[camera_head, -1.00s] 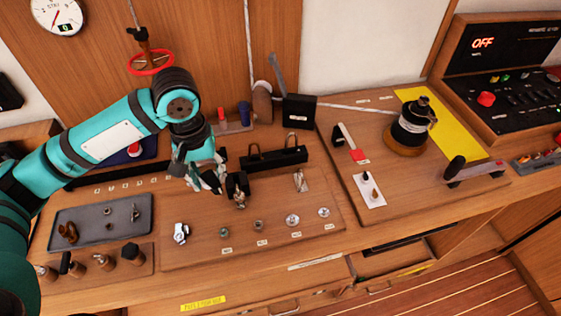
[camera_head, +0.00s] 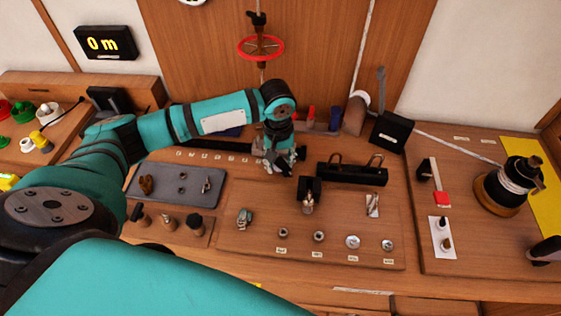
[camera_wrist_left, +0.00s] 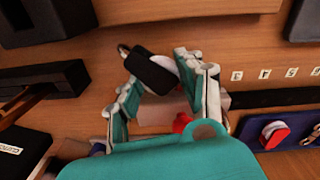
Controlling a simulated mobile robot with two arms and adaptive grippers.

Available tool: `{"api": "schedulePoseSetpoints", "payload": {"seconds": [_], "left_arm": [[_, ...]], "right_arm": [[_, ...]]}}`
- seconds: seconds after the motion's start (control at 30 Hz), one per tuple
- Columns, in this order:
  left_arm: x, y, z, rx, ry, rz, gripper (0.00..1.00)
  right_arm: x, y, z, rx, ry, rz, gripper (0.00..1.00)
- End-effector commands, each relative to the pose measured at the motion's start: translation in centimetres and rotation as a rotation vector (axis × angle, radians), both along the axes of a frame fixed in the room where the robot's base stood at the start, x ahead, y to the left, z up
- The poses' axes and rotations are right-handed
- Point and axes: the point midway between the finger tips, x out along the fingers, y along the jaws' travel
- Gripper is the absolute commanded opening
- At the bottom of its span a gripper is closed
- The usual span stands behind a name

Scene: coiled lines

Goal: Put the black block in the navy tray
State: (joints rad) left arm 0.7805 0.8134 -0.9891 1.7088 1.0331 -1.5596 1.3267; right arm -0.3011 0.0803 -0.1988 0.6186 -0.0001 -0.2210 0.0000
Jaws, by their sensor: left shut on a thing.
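In the head view the block is mostly hidden by the fingers. The navy tray (camera_wrist_left: 293,132) shows at the right of the wrist view with a red and white item in it. In the head view my arm mostly covers the tray (camera_head: 230,132). My right gripper is out of view.
A grey tray (camera_head: 207,188) with small fittings lies left of the gripper. A black stand (camera_head: 309,188) with a metal fitting is close at its front right. A long black rack (camera_head: 352,174) and a black box (camera_head: 393,131) stand to the right.

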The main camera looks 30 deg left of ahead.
Motion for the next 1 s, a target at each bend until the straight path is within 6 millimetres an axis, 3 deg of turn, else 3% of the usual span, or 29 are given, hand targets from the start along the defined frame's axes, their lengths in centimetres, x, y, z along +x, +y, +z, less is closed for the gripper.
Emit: {"api": "schedulePoseSetpoints", "payload": {"seconds": [0.13, 0.5, 0.53, 0.67, 1.0], "left_arm": [[0.0, -0.1, -1.4, -0.002, -0.001, -0.001, 0.04], [0.0, 0.0, -1.7, -0.001, -0.001, -0.001, 0.04], [0.0, 0.0, -1.7, 0.0, -0.001, -0.001, 0.41], [0.0, 0.0, -1.7, 0.0, -0.001, -0.001, 0.58], [0.1, 0.0, -1.5, 0.0, -0.003, -0.002, 0.61]], "right_arm": [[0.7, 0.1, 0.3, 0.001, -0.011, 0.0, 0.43], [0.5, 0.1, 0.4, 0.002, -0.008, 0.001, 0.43], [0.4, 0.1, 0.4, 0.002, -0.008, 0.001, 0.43], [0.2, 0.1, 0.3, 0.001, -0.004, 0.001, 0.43], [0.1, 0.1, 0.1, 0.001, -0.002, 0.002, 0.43]]}}
